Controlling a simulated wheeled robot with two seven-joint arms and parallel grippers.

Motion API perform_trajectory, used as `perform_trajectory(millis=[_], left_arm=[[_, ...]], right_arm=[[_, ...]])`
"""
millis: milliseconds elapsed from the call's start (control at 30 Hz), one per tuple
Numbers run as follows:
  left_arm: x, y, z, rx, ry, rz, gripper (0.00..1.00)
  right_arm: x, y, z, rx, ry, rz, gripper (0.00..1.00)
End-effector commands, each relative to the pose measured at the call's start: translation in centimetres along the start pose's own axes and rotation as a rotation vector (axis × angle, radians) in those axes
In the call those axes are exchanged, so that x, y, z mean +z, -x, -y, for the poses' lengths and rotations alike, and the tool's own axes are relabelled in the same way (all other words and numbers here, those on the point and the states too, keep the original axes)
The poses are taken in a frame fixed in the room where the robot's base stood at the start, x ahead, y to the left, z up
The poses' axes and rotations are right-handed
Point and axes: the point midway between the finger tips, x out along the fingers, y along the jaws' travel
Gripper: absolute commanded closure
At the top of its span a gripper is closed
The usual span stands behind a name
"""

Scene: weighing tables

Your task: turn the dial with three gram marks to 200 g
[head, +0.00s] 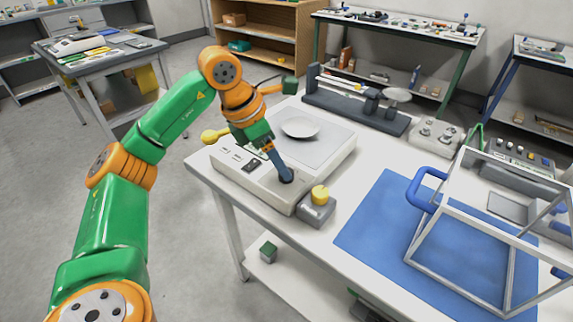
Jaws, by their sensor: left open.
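A white scale (328,160) with a round pale pan (300,127) stands on the near table. A dark round dial (287,177) sits on the scale's front panel, towards its right end. Its gram marks are too small to read. My left gripper (282,170) points down at the dial, with its dark fingers at or just over it. The gripper is open; the fingers partly hide the dial, and I cannot tell whether they touch it. My right gripper is out of view.
A small grey box with a yellow knob (320,194) stands close to the scale's front right corner. A blue mat (372,235) and a grey open frame with blue handles (420,190) lie to the right. A dark balance (350,110) stands behind.

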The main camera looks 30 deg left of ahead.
Motion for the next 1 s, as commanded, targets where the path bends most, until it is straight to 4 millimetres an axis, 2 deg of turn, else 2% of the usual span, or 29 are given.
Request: perform_trajectory(millis=[33, 167, 433, 467, 700, 1000], left_arm=[[-0.1, -1.1, 0.1, -0.002, -0.001, -0.003, 0.29], [0.0, -2.7, 0.1, -0.003, -0.001, 0.0, 0.29], [0.1, -3.2, 0.1, -0.002, -0.001, 0.003, 0.29], [0.1, -3.2, 0.1, -0.002, -0.001, 0.003, 0.34], [0.1, -3.2, 0.1, -0.003, -0.001, 0.003, 0.99], [0.1, -3.1, 0.1, -0.014, -0.023, 0.002, 1.0]], right_arm=[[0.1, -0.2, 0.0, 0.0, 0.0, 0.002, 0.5], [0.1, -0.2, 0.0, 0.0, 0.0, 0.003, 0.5], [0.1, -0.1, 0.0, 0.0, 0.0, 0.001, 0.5], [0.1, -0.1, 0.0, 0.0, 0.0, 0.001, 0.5], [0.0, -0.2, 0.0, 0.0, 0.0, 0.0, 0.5], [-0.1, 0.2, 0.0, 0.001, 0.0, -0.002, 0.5]])
